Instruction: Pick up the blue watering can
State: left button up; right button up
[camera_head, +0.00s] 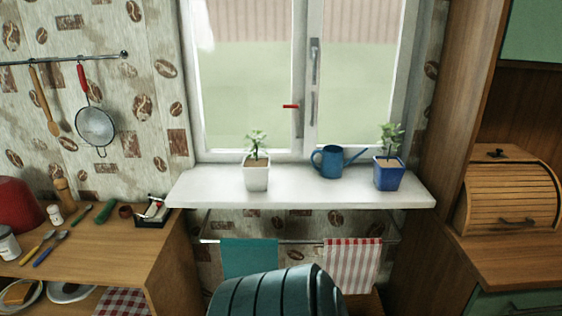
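The blue watering can (329,162) stands upright on the white windowsill (300,194), in front of the window. Its handle is on the left and its spout points right, towards a blue pot (388,176) with a small plant. The spout's tip is close to that pot; I cannot tell if they touch. A white pot (256,177) with a plant stands to the left of the can, with a gap between. Neither of my grippers shows in the head view.
A wooden counter (110,247) with utensils and a red pot (18,206) is at left. A wooden bread box (512,195) stands at right. Towels hang below the sill, including a striped one (352,264). A dark teal ribbed object (268,294) is at bottom centre.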

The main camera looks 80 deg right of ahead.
aim_at(332, 165)
jog(key=z, duration=3.1)
jog(key=i+l+z, duration=0.15)
jog(key=i+z, duration=0.15)
jog(key=i, duration=0.25)
jog(key=i+z, duration=0.3)
jog(key=i, duration=0.3)
